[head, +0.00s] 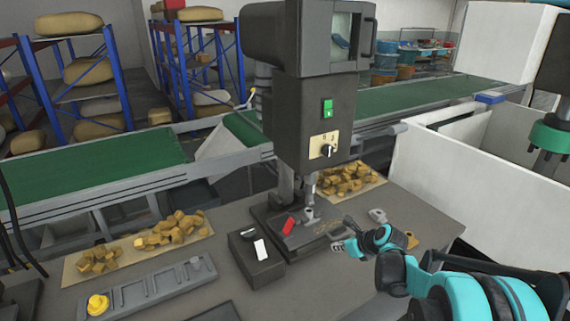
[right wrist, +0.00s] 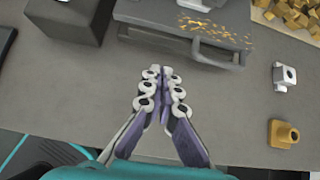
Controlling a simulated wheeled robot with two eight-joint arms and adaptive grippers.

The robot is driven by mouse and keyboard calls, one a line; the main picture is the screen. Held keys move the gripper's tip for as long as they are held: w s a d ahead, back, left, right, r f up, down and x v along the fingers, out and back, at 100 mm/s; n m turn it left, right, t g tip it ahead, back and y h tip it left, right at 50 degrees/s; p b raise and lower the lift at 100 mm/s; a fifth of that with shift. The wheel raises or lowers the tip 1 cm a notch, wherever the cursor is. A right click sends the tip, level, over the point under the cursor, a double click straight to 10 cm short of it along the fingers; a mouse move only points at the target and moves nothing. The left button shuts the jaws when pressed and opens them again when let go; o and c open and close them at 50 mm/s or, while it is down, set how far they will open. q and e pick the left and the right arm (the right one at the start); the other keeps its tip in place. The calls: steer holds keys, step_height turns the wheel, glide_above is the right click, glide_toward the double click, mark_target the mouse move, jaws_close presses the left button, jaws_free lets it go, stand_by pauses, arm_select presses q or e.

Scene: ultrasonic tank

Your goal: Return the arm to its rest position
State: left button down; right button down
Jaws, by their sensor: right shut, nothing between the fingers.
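My right arm comes in from the lower right in the head view. Its gripper (head: 346,238) is shut and empty, just in front of the press base and above the grey table. In the right wrist view the two fingers (right wrist: 161,78) lie together with nothing between them. The tips point toward the front edge of the press base (right wrist: 180,45), apart from the loose parts. My left gripper is not in view.
The dark press (head: 315,110) stands behind my gripper. A dark box (head: 258,270) is left of it. A grey metal part (right wrist: 284,76) and a brass part (right wrist: 283,134) lie to the right. A slotted grey tray (head: 150,289) lies at left. Bare table lies in front.

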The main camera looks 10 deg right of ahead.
steer(key=s+a+r+n+g+h, duration=0.1)
steer(key=s+a+r+n, duration=0.3)
steer(key=s+n, duration=0.6)
steer(key=s+a+r+n+h, duration=0.1)
steer(key=s+a+r+n, duration=0.25)
steer(key=s+n, duration=0.7)
steer(key=s+a+f+n+h, duration=0.1)
steer(key=s+f+n, duration=0.1)
steer(key=s+n, duration=0.7)
steer(key=shift+s+f+n+h, duration=0.15)
steer(key=shift+f+n+h, duration=0.15)
steer(key=shift+n, duration=0.35)
steer(key=shift+a, duration=0.1)
